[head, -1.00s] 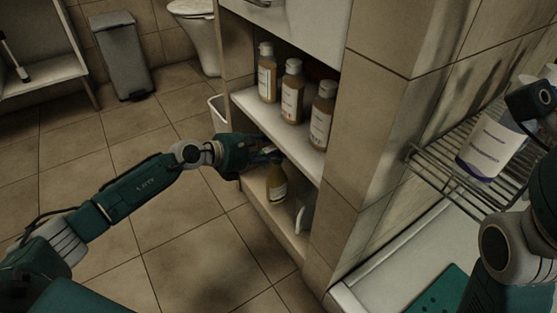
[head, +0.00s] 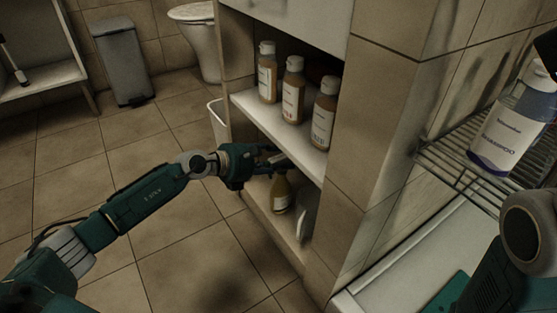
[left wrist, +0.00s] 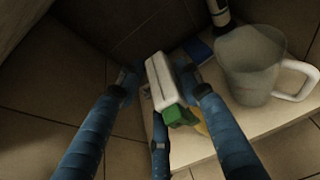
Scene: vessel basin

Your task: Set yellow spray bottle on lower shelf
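The yellow spray bottle (head: 281,194) stands roughly upright on the lower shelf (head: 262,212) of the cabinet in the head view. My left gripper (head: 272,160) is at its top, just under the upper shelf board. The fingers look open. The bottle's body is mostly hidden below the head there. My right gripper is outside the frames.
A translucent pitcher (left wrist: 248,66) stands beside the bottle on the lower shelf. Several brown bottles (head: 292,91) stand on the upper shelf (head: 246,100). A wire rack (head: 452,172) with a shampoo bottle (head: 507,135) is at right.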

